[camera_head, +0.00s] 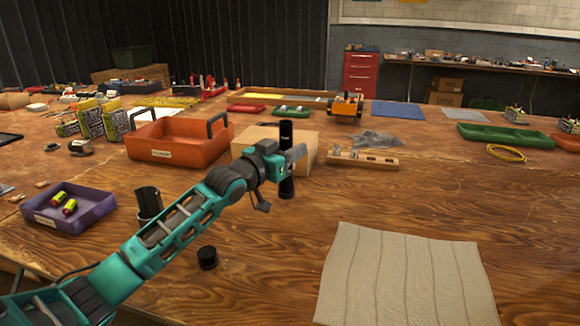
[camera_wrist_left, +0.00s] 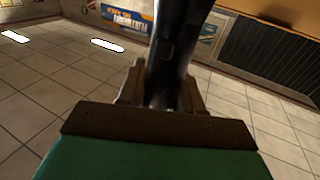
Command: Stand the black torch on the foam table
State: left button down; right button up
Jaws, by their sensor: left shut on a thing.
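The black torch (camera_head: 286,134) is upright in my left gripper (camera_head: 288,160), near the middle of the wooden table. The jaws are shut around its middle, and its lower end shows below them. I cannot tell whether that end touches the tabletop. In the left wrist view the torch's dark shaft (camera_wrist_left: 178,50) runs up between the fingers (camera_wrist_left: 160,88). A beige, ribbed mat (camera_head: 405,280), perhaps the foam, lies at the front right with nothing on it. My right gripper is not in view.
A cardboard box (camera_head: 255,136) and an orange tote (camera_head: 165,152) stand behind the gripper. A black cup (camera_head: 148,203), a black cap (camera_head: 208,258) and a purple tray (camera_head: 45,219) are at the left. A wooden rack (camera_head: 362,160) is to the right. Bare table surrounds the mat's back edge.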

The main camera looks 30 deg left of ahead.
pick_arm(q)
notch_tip(320, 180, down, 3)
jog(key=shift+b, duration=0.3)
jog(key=shift+f, duration=0.15)
jog(key=shift+f, duration=0.1)
jog(key=c, duration=0.8)
grip_release()
jog(key=shift+o, duration=0.2)
